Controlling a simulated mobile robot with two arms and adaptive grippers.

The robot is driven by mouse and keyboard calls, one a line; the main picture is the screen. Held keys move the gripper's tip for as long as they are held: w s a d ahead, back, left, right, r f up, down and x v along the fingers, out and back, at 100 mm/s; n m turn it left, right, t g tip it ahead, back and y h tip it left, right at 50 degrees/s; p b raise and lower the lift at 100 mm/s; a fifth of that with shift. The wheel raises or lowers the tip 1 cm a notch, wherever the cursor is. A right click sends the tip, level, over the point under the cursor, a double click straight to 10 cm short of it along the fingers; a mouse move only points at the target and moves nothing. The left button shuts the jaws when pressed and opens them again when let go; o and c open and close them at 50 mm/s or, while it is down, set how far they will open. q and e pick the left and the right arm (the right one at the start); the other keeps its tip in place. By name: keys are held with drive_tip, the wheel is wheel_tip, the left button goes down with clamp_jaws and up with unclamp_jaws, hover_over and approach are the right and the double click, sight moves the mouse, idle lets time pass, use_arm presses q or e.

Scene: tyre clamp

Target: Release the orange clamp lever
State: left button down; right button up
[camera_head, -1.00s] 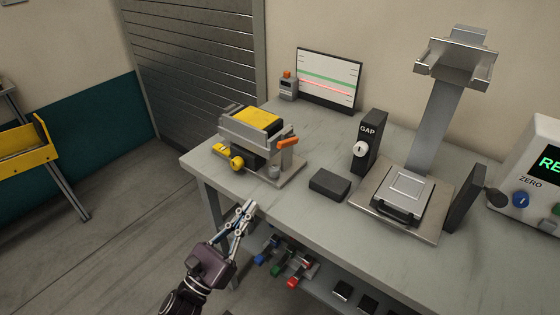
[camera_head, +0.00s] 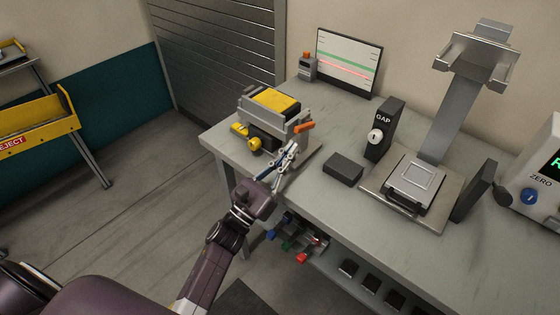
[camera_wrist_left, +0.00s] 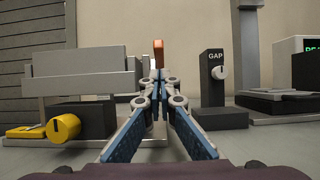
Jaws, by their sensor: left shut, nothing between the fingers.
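The clamp (camera_head: 262,122) is a grey fixture with a yellow top and a yellow knob, on the left end of the workbench. Its orange lever (camera_head: 304,127) sticks out at the right side of the clamp. In the left wrist view the lever (camera_wrist_left: 158,52) stands straight ahead, just above the fingertips. My left gripper (camera_head: 289,150) is shut and empty, in front of the clamp and just below the lever. Whether the fingertips touch the lever post cannot be told; in the wrist view they cover its lower part. My right gripper is not in view.
The workbench (camera_head: 330,195) holds a dark block (camera_head: 343,167), a black GAP box (camera_head: 383,130) and a metal stand (camera_head: 455,110) to the right. A screen (camera_head: 348,62) stands behind. Coloured items (camera_head: 303,240) sit below the bench's front edge.

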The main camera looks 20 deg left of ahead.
use_arm(q)
drive_tip(key=shift+w+d+r+p, duration=0.1)
drive_tip(key=shift+w+r+p, duration=0.1)
drive_tip(key=shift+r, duration=0.35)
drive_tip(key=shift+w+r+p, duration=0.1)
drive_tip(key=shift+r+p, duration=0.1)
drive_tip(key=shift+r, duration=0.3)
